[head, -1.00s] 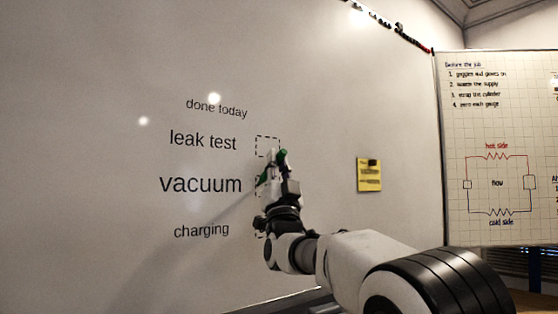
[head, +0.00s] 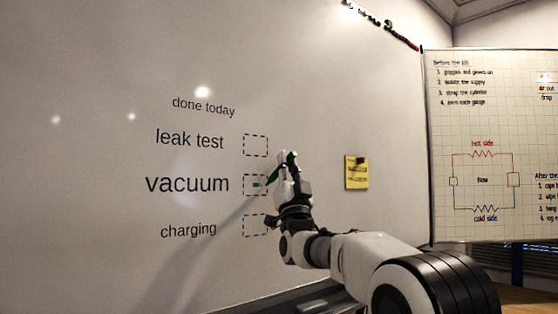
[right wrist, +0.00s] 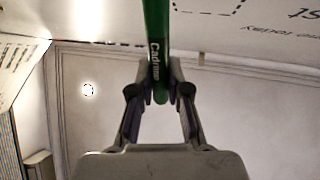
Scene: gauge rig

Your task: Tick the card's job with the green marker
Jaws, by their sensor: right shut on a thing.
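My right gripper (head: 288,168) is shut on the green marker (head: 272,178) in front of the whiteboard. In the head view the marker's left end overlaps the dashed box (head: 244,186) beside "vacuum"; I cannot tell whether it touches the board. In the right wrist view the marker (right wrist: 157,40) runs upward from between the fingertips (right wrist: 160,92), its far end out of frame. The boxes for "leak test" (head: 255,145) and "charging" (head: 250,226) look empty. A yellow card (head: 356,178) is on the board to the right, its writing too small to read. My left gripper is not in view.
The whiteboard (head: 100,180) carries the list "done today". A gridded chart board (head: 488,130) with notes and a circuit drawing stands at the right. Small items (head: 380,22) sit along the whiteboard's top edge. The board between gripper and card is clear.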

